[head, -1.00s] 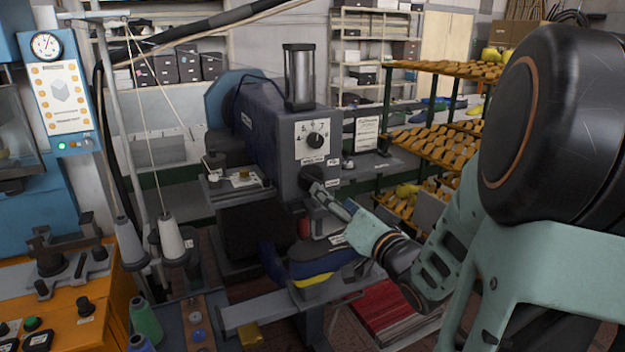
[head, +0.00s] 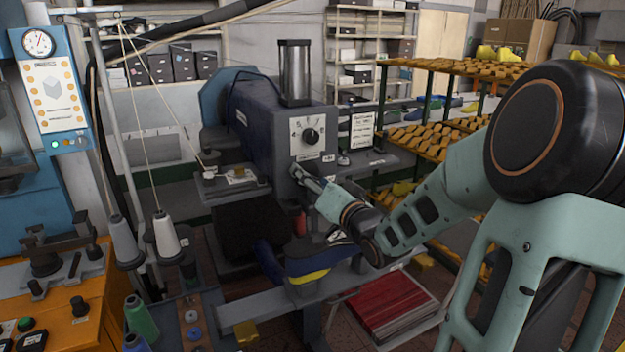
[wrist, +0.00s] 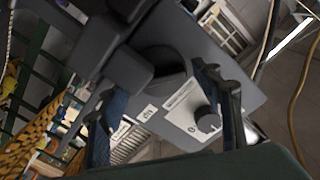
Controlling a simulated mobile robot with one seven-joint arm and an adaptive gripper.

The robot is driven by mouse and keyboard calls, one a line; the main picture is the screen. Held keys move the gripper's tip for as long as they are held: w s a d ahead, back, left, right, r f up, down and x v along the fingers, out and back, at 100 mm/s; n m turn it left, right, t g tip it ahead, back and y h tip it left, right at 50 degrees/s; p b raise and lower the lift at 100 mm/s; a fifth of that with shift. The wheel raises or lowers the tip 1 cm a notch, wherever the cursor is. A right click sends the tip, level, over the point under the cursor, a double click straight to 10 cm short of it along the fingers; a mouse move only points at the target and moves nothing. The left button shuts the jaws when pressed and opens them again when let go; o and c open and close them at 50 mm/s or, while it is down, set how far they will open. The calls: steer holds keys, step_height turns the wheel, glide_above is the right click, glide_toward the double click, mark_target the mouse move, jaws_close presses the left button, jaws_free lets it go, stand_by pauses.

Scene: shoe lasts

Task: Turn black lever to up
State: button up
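The grey-blue machine (head: 312,165) stands in the middle of the head view, with a white dial plate and a black knob (head: 311,136) on its front. My gripper (head: 298,173) is at the machine's front face, just below that plate, and hides the lever there. In the wrist view the black lever (wrist: 125,72) shows as a dark blocky shape beside a round hub. The fingers of my gripper (wrist: 160,82) are spread apart, with the hub and machine face beyond the gap. The left finger is close to the lever; I cannot tell whether they touch. The knob (wrist: 207,119) shows near the right finger.
A blue and yellow shoe form (head: 308,268) sits below my gripper on the machine. A rack of shoe lasts (head: 440,70) stands behind my arm at right. Thread cones (head: 165,233) and an orange bench (head: 75,320) are at left. Red sheets (head: 392,303) lie low in front.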

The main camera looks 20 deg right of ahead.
steer(key=c, duration=0.9)
steer(key=shift+n, duration=0.4)
steer(key=n+b, duration=0.2)
steer(key=n, duration=0.1)
steer(key=shift+a+f+b, duration=0.15)
steer(key=shift+b, duration=0.15)
steer(key=n+b, duration=0.3)
steer(key=shift+n, duration=0.3)
steer(key=n+b, duration=0.4)
steer(key=shift+b, duration=0.3)
steer(key=shift+n+b, duration=1.05)
steer(key=shift+n, duration=0.15)
